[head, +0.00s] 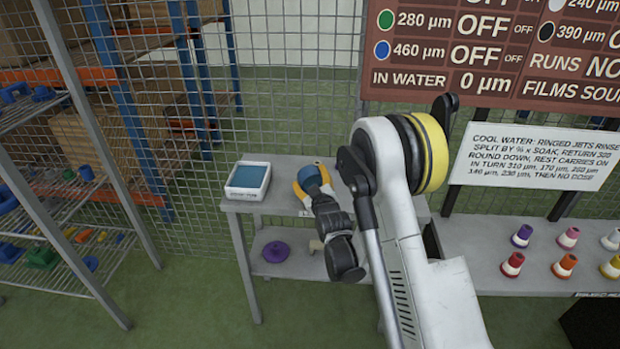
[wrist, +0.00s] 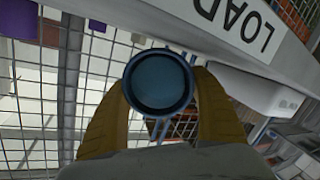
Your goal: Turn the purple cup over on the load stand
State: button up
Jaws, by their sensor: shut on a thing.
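My gripper (head: 311,178) has its yellow fingers closed around a round blue cup-like piece (head: 310,178) above the load stand (head: 236,206). In the wrist view the blue piece (wrist: 159,81) sits between the fingertips (wrist: 160,100), a dark round recess with a blue rim facing the camera. I cannot tell whether that face is its mouth or its base. The stand's LOAD label (wrist: 240,22) is beside it. No clear purple cup shows in the grip. A purple piece (head: 276,251) lies on the stand's lower shelf.
A white tray with a blue inside (head: 233,191) stands on the stand's left end. A wire mesh fence (head: 290,60) rises behind. Several coloured cones (head: 512,264) stand on a grey table at right. A shelf rack (head: 60,200) is at left.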

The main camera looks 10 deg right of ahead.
aim_at(310, 169)
jog(key=shift+f, duration=0.45)
jog(key=o, duration=1.5)
notch_tip(310, 169, up, 10)
jog(key=shift+r, duration=0.1)
